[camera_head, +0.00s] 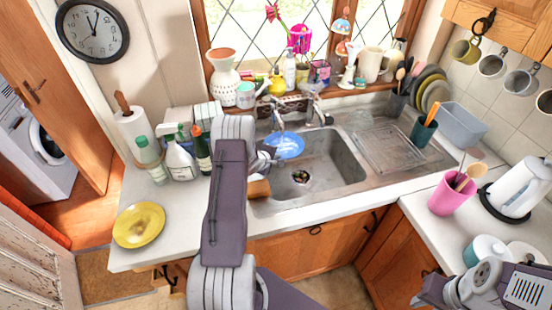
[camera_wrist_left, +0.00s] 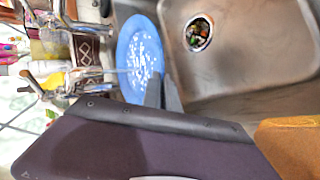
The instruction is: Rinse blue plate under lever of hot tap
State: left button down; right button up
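The blue plate (camera_head: 287,147) is over the left part of the sink basin (camera_head: 335,165), close under the taps. In the left wrist view the plate (camera_wrist_left: 132,50) has white spots on its face, and a pale streak like water runs from a tap spout (camera_wrist_left: 90,72) towards it. My left gripper (camera_head: 270,152) is at the plate's near edge; in the left wrist view its two fingers (camera_wrist_left: 163,92) are closed together on the rim. A second tap (camera_head: 318,108) stands to the right. My right arm shows at the lower right, but its gripper is out of view.
A yellow plate (camera_head: 139,225) lies on the left counter, near bottles and a paper towel roll (camera_head: 138,132). A brown sponge (camera_head: 258,188) is at the sink's front edge. The drainboard (camera_head: 385,145) is clear.

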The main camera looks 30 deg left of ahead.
pick_arm(q)
jog(key=shift+w+r, duration=0.1)
jog(key=shift+w+d, duration=0.4)
jog(key=shift+w, duration=0.05)
jog(key=s+d, duration=0.5)
jog(key=d, duration=0.1)
jog(key=shift+d+p, duration=0.15)
jog(key=shift+p, duration=0.2)
dwell(0.4)
dwell(0.6)
dwell(0.6)
jog(key=s+d+r+p, duration=0.3)
jog(key=d+r, duration=0.1)
jog(key=shift+p, duration=0.3)
